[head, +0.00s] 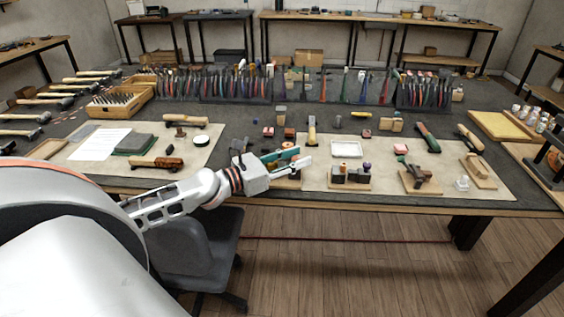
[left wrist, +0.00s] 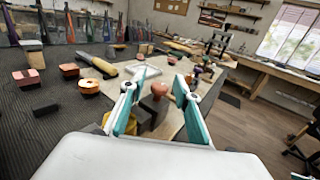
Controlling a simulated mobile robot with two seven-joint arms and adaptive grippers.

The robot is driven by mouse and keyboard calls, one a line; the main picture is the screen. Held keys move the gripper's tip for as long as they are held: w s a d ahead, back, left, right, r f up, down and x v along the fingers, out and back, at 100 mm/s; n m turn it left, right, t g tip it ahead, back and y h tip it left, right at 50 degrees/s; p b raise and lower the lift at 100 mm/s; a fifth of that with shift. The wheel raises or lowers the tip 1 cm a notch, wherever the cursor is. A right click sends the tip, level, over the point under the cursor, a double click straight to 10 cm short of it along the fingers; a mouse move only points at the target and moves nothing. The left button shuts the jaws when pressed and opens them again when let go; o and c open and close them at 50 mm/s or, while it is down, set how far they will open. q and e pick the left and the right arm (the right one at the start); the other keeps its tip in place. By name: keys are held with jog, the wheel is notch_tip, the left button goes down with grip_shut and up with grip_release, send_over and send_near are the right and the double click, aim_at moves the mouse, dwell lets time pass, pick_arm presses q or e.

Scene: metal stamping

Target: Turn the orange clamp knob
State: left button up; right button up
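An orange-brown round knob (left wrist: 159,89) stands on a dark block (left wrist: 150,109) in the left wrist view, seen between my left gripper's fingers and beyond them. I cannot tell for sure that it is the clamp knob. In the head view a small stand with dark blocks and knobs (head: 350,184) lies right of my left gripper (head: 303,157). That gripper also shows in the left wrist view (left wrist: 155,86); its teal-padded fingers are spread, with nothing held. It is over the bench's front edge, apart from the stand. My right gripper is out of view.
A wooden piece with a dark tool (head: 419,180) is further right. Tool racks (head: 215,84) line the bench's back. A grey chair (head: 197,250) stands below the front edge.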

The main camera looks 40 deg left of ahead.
pick_arm(q)
jog(key=v, duration=1.1)
jog(key=shift+s+a, duration=0.2)
jog(key=shift+s, duration=0.15)
jog(key=s+d+f+m+g+h, duration=0.1)
jog(key=s+d+f+m+g, duration=0.35)
jog(key=d+f+m, duration=0.55)
jog(key=s+d+f+m+g, duration=0.3)
jog(key=s+d+f+m, duration=0.35)
jog(key=m, duration=0.75)
notch_tip(320, 180, down, 5)
jog(key=s+a+m+g+y, duration=0.1)
jog(key=s+a+m+y, duration=0.1)
jog(key=m+y, duration=0.55)
jog(key=s+a+r+m+y, duration=0.3)
jog(key=a+r+m+y, duration=0.15)
jog(key=a+m, duration=0.35)
jog(key=w+d+f+n+t+h, duration=0.2)
jog(key=d+f+h, duration=0.4)
jog(key=d+f, duration=0.8)
jog(key=shift+w+d+f+n+t+h, duration=0.15)
jog(key=shift+d+f+n+t+h, duration=0.25)
jog(key=shift+d+n, duration=0.4)
